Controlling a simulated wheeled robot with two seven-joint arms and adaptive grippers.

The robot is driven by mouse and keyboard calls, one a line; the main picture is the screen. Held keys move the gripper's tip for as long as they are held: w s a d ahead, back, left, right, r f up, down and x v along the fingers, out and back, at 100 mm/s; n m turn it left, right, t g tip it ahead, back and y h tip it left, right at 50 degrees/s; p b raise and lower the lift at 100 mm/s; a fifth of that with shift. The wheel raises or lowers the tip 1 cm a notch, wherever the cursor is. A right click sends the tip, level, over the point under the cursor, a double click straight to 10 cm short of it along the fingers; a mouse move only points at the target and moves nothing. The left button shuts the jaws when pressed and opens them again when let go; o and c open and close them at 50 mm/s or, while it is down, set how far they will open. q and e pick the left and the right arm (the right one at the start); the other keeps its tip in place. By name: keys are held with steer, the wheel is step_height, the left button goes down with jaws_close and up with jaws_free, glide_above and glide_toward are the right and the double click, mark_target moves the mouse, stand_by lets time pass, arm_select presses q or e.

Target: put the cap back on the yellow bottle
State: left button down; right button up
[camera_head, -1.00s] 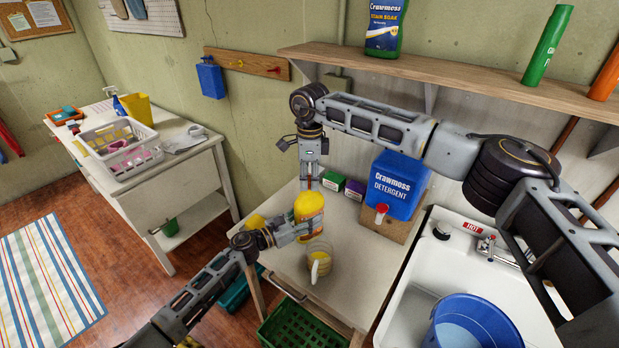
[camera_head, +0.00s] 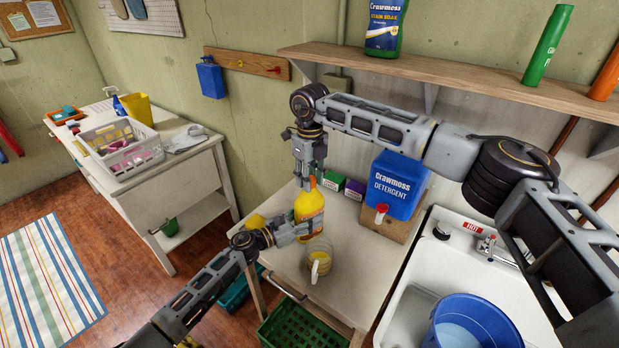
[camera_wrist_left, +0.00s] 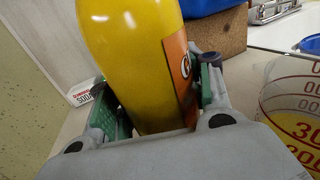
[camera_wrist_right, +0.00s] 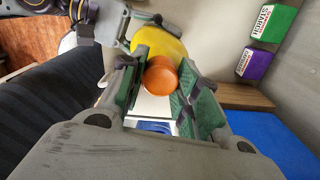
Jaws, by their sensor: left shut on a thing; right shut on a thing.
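The yellow bottle (camera_head: 309,207) stands upright on the worktop, with an orange label on its side. My left gripper (camera_head: 297,232) is shut around its body. In the left wrist view the bottle (camera_wrist_left: 135,55) fills the space between the fingers. My right gripper (camera_head: 308,180) points down at the bottle's top from above. In the right wrist view an orange cap (camera_wrist_right: 160,76) sits between its fingers, with the yellow bottle (camera_wrist_right: 168,42) just behind it. The fingers hide the bottle's mouth in the head view, and I cannot tell whether the cap touches it.
A measuring jug (camera_head: 318,260) with yellow contents stands close to the bottle and my left gripper. A blue detergent container (camera_head: 398,187) stands on a wooden block to the right. Green and purple boxes (camera_head: 354,188) are behind. A sink (camera_head: 408,308) holds a blue bucket (camera_head: 470,322).

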steer(key=m, duration=0.4)
steer(key=o, duration=1.2)
steer(key=shift+r, duration=0.1)
steer(key=shift+r, duration=5.9)
arm_select(q)
steer(key=c, duration=0.5)
jaws_free()
steer(key=shift+c, duration=0.2)
steer(key=shift+a, duration=0.1)
steer(key=shift+v, duration=5.9)
